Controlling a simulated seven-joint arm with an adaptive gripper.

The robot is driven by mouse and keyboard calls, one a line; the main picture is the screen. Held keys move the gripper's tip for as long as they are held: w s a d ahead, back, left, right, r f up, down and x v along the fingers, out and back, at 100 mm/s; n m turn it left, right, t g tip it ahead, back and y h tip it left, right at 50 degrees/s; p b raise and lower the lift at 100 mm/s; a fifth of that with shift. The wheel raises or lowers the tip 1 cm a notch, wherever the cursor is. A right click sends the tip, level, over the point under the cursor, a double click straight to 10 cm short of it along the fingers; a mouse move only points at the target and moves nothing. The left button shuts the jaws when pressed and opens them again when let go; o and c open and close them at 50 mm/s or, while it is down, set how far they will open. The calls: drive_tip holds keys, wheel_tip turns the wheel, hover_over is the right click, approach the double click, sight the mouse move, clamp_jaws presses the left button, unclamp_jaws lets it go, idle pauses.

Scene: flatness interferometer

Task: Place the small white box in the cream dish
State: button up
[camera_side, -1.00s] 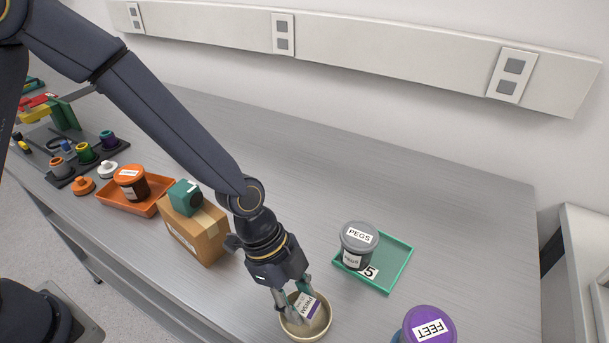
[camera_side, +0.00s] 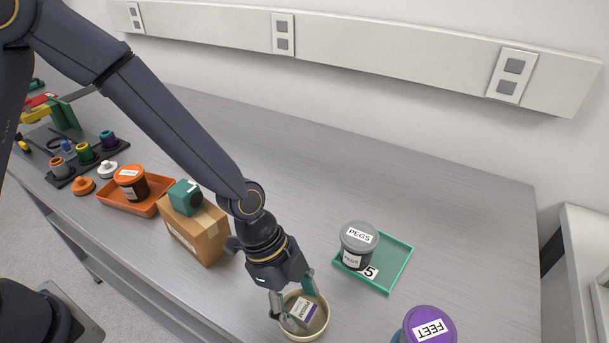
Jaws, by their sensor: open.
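The cream dish (camera_side: 323,321) stands on the bench at the bottom centre of the side view. The small white box (camera_side: 304,309), with a dark purple band and printed lettering, lies tilted inside the dish. My gripper (camera_side: 297,308) points down over the dish, with its fingers spread on either side of the box. The jaws are open. The fingers cover part of the dish's rim and the box's edges, so I cannot tell whether they touch the box.
A green tray (camera_side: 401,263) with a grey-lidded PEGS jar (camera_side: 358,244) is to the right. A purple-lidded FEET jar (camera_side: 428,325) stands at the lower right. A cardboard box (camera_side: 197,232) bearing a teal block (camera_side: 186,197) is close left. The bench behind is clear.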

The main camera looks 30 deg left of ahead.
sight(298, 306)
idle(0.3)
wheel_tip(298, 306, up, 7)
idle(0.5)
drive_tip(key=w+a+r+n+t+y, duration=0.25)
drive_tip(key=a+r+n+t, duration=0.35)
drive_tip(key=a+r, duration=1)
drive_tip(key=s+a+f+n+y, duration=0.1)
drive_tip(key=s+a+n+y, duration=0.1)
drive_tip(key=s+a+n, duration=0.8)
drive_tip(key=a+n, duration=0.2)
drive_tip(key=a, duration=0.1)
drive_tip(key=shift+s+a, duration=0.15)
